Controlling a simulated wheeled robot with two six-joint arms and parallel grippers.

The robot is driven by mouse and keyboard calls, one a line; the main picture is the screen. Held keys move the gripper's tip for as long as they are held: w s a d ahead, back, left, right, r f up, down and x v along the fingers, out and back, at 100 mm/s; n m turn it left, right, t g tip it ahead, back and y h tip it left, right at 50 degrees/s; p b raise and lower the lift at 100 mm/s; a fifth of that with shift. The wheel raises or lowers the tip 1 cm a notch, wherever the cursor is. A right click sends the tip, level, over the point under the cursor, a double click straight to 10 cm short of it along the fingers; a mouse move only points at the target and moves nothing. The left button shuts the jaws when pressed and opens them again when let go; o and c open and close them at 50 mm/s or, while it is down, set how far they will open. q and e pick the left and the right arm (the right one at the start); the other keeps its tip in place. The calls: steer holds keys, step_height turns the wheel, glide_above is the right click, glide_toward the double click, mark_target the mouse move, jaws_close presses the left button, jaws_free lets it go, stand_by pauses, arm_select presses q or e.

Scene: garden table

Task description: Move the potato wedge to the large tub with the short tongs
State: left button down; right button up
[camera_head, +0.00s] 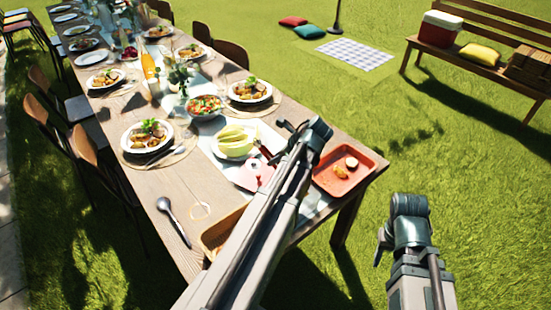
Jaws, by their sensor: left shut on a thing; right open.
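An orange-yellow piece (341,172), probably the potato wedge, lies in the red-orange tray (325,181) at the table's near right corner. My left gripper (287,128) is over the table, left of this tray, with its arm crossing the picture's middle. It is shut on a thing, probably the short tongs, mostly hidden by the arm. A tan container (213,240), possibly the large tub, stands at the table's near edge, partly behind my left arm. My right gripper (381,243) is open, beyond the table's right edge, above the grass.
A pale round thing (351,163) shares the tray. A bowl of yellow food (235,140) and a pinkish board (250,175) sit left of my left arm. A dark spoon (171,215) lies at the table's near left. Set plates and glasses fill the far table.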

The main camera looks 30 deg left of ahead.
arm_select(q)
steer(key=shift+f+b, duration=0.65)
steer(key=shift+f, duration=0.45)
steer(key=c, duration=1)
jaws_free()
step_height(320, 180, up, 10)
steer(key=p, duration=1)
steer(key=shift+r, duration=0.1)
